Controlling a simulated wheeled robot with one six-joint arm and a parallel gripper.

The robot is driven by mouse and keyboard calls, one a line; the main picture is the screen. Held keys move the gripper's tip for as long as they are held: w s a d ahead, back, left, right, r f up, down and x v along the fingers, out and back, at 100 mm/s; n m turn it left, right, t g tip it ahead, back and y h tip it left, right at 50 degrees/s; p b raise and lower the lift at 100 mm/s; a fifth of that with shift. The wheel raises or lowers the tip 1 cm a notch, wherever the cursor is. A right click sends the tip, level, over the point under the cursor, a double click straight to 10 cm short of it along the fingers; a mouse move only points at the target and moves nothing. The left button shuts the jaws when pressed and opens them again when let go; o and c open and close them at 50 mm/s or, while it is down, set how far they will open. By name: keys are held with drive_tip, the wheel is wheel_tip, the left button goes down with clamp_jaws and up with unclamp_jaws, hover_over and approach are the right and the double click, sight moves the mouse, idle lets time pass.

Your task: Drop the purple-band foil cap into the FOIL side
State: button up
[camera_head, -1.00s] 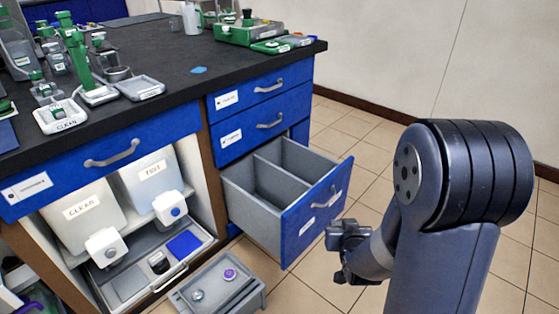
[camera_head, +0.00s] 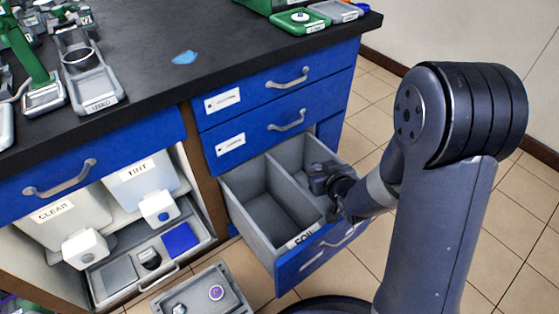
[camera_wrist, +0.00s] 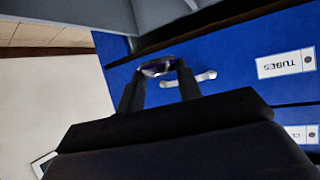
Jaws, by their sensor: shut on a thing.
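My gripper (camera_head: 318,178) is over the open grey drawer (camera_head: 258,235), on the right of its divider in the head view. In the wrist view my gripper (camera_wrist: 160,71) is shut on a small shiny silver cap with a dark purplish band, the foil cap (camera_wrist: 157,67), held at the fingertips. The cap cannot be made out in the head view. The drawer has two compartments side by side. The FOIL label (camera_head: 303,238) is on the front rim at the left compartment (camera_head: 270,212), which looks empty. The right compartment is partly hidden by my gripper and arm.
A grey tray (camera_head: 240,306) below holds a purple-ringed piece (camera_head: 216,292) and a small silver piece. Closed blue drawers (camera_head: 270,132) sit above the open one, and a TUBES label (camera_wrist: 284,63) shows upside down in the wrist view. Tiled floor (camera_head: 375,115) lies open to the right.

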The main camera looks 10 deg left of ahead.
drive_tip(key=s+a+n+g+y+p, duration=0.2)
drive_tip(key=s+a+n+g+y, duration=0.15)
drive_tip(key=a, duration=0.75)
drive_tip(key=shift+n+t, duration=0.25)
wheel_tip(320, 180, down, 6)
drive_tip(key=b, duration=0.5)
drive_tip(key=shift+r, duration=0.1)
drive_tip(key=o, duration=1)
drive_tip(key=shift+o, duration=0.2)
drive_tip(key=shift+s+d+r, duration=0.1)
drive_tip(key=p+v, duration=0.2)
drive_tip(key=v, duration=0.8)
drive_tip(key=shift+s+r+p, duration=0.15)
drive_tip(key=shift+s+p, duration=0.1)
drive_tip(key=shift+p, duration=0.15)
